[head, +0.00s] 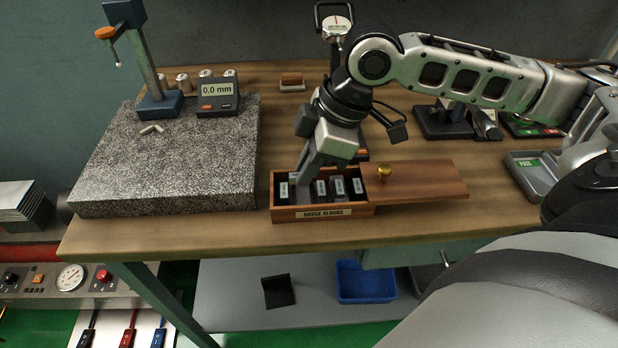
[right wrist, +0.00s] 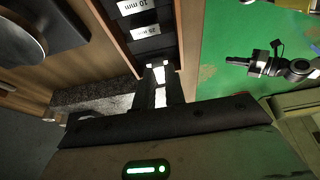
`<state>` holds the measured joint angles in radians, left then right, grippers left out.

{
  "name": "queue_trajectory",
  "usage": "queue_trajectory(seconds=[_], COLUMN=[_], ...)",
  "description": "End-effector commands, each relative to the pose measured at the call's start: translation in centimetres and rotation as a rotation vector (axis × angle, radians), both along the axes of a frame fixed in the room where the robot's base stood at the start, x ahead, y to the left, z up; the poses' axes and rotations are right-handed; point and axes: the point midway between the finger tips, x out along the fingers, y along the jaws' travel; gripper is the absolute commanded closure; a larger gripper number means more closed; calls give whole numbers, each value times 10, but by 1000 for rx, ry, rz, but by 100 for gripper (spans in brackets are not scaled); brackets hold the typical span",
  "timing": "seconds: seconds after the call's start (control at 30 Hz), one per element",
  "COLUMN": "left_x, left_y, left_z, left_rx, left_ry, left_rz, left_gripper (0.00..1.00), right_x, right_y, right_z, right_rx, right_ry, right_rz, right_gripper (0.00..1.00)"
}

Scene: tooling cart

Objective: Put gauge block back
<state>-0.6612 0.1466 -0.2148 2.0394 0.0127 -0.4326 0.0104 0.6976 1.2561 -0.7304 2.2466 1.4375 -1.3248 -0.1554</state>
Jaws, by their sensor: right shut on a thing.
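The wooden gauge block box (head: 323,212) stands at the table's front edge, open on its left part. Several dark blocks with white labels stand in it, among them one at the left end (head: 284,189) and one at the right end (head: 357,186). My right gripper (head: 302,188) points down into the box between the left block and the others. It is shut on a gauge block, mostly hidden by the fingers. In the right wrist view the fingers (right wrist: 160,80) are beside blocks marked 10 mm (right wrist: 136,6) and 25 mm (right wrist: 146,32).
The wooden lid (head: 425,182) with a brass knob (head: 384,171) extends right of the box opening. A granite plate (head: 190,175) with a gauge stand (head: 155,100) and a 0.0 mm display (head: 217,90) lies to the left. A grey tray (head: 528,172) is at the right.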

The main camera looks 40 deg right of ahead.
Motion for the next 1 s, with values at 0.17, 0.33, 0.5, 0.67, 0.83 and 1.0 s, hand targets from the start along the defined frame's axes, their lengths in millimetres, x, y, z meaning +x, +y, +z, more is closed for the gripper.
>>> queue_trajectory(seconds=[0.17,0.33,0.5,0.67,0.83,1.0], left_x=[0,0,0,0,0,0], left_y=[0,0,-1,-1,-1,-1], left_z=[-2,-2,-1,-1,0,0], left_rx=[-1,-1,-2,-2,-1,-2], left_ry=[1,1,1,0,-1,-2], left_rz=[0,0,-1,-1,-2,-2], left_gripper=[100,100,100,100,100,100], right_x=[4,4,5,4,5,4], right_y=[-7,-6,-6,-6,-6,-6], right_z=[-24,-40,-40,-41,-43,-42], right_rx=[-1,-1,-1,0,-1,-1], right_ry=[4,2,1,2,1,1], right_rz=[0,-1,0,-1,0,0], right_gripper=[100,100,100,100,66,66])
